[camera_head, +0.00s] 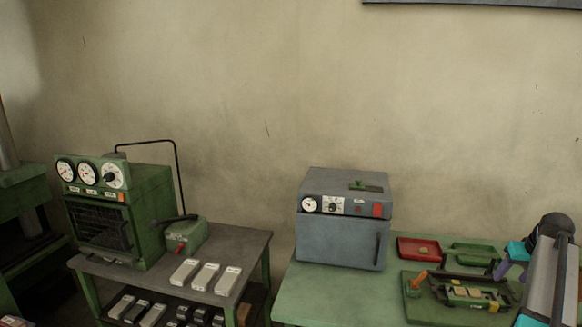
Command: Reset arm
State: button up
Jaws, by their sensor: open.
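My arm (552,285) comes in at the right edge, with a silver link, a dark joint and cyan caps. My gripper (496,270) appears as small purple and dark parts beside a cyan cap, over the right end of the green bench (340,297). It is open, and I see nothing between its jaws. Its tips are small and partly merge with the dark parts behind them. I cannot tell how high it is above the bench.
The green bench holds a grey oven (342,235), a red tray (418,248), a green tray (474,252) and a board with a green fixture (470,293). A second table (247,250) at left holds a green gauged oven (148,215) and several metal blocks. The green bench's front left is clear.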

jog(key=w+a+f+g+y+b, duration=0.2)
jog(key=a+f+b, duration=0.1)
jog(key=a+f, duration=1.6)
jog(key=s+a+f+n+g+b, duration=0.1)
jog(key=s+a+f, duration=0.2)
jog(key=a+f, duration=0.6)
jog(key=s+a+f+g+b, duration=0.1)
jog(key=s+a+f+g, duration=0.1)
jog(key=a+f, duration=0.7)
jog(key=s+a+f+n+g+b, duration=0.1)
jog(key=s+a+f+g+b, duration=0.15)
jog(key=s+a+f, duration=1.2)
jog(key=s+f, duration=0.1)
jog(key=s, duration=0.2)
jog(key=s+a+f+n+g+b, duration=0.1)
jog(key=s+a+f, duration=0.1)
jog(key=s, duration=0.4)
jog(key=s+a+f+g+h+b, duration=0.1)
jog(key=s+a+f, duration=0.1)
jog(key=s+f, duration=0.3)
jog(key=shift+s+a+n, duration=0.2)
jog(key=shift+s+n, duration=0.1)
jog(key=shift+s, duration=0.3)
